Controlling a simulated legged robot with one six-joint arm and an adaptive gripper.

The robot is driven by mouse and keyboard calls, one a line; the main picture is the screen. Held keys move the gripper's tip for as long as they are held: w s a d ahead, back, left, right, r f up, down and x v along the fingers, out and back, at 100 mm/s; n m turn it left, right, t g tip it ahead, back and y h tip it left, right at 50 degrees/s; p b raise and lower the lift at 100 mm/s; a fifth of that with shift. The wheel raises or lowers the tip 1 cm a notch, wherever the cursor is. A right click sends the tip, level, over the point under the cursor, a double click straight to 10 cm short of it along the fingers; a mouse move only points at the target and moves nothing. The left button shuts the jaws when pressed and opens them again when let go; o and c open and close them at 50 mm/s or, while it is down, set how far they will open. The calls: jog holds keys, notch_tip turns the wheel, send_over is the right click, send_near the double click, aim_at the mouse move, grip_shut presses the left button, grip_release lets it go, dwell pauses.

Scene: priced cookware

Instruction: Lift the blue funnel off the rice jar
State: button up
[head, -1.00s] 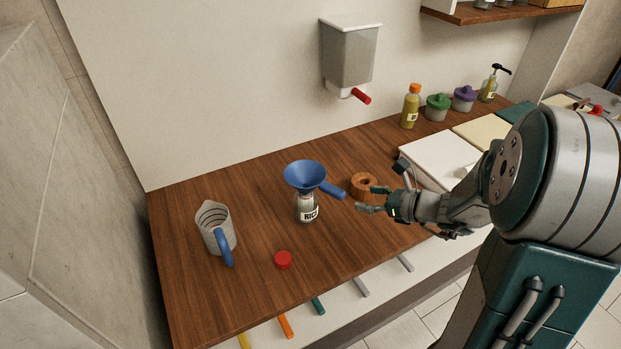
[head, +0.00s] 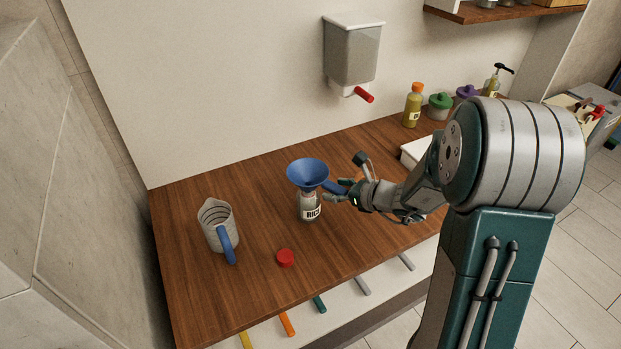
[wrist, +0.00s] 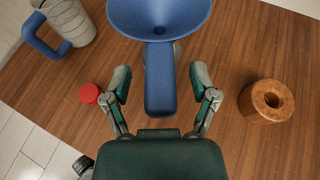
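The blue funnel (head: 307,172) sits in the mouth of the rice jar (head: 310,206), which stands upright on the wooden counter. The funnel's handle points right, towards my gripper. In the wrist view the funnel (wrist: 158,18) is at the top and its handle (wrist: 160,80) runs down between my two fingers. My gripper (wrist: 160,85) is open, with a gap on each side of the handle. In the head view my gripper (head: 338,190) is at the handle, right of the jar. The jar is mostly hidden under the funnel in the wrist view.
A measuring jug (head: 214,226) with a blue handle stands left of the jar. A red lid (head: 285,258) lies in front. A wooden ring (wrist: 267,101) lies right of my gripper. A dispenser (head: 352,52) hangs on the wall above.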

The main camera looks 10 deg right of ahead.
grip_shut()
jog(key=shift+r, duration=0.45)
notch_tip(320, 180, up, 2)
jog(key=shift+d+r, duration=0.1)
jog(key=shift+r, duration=0.15)
jog(key=s+r, duration=0.9)
jog(key=s, duration=0.5)
jog(key=shift+a+r, duration=0.35)
jog(key=shift+a, duration=0.05)
jog(key=shift+s, duration=0.1)
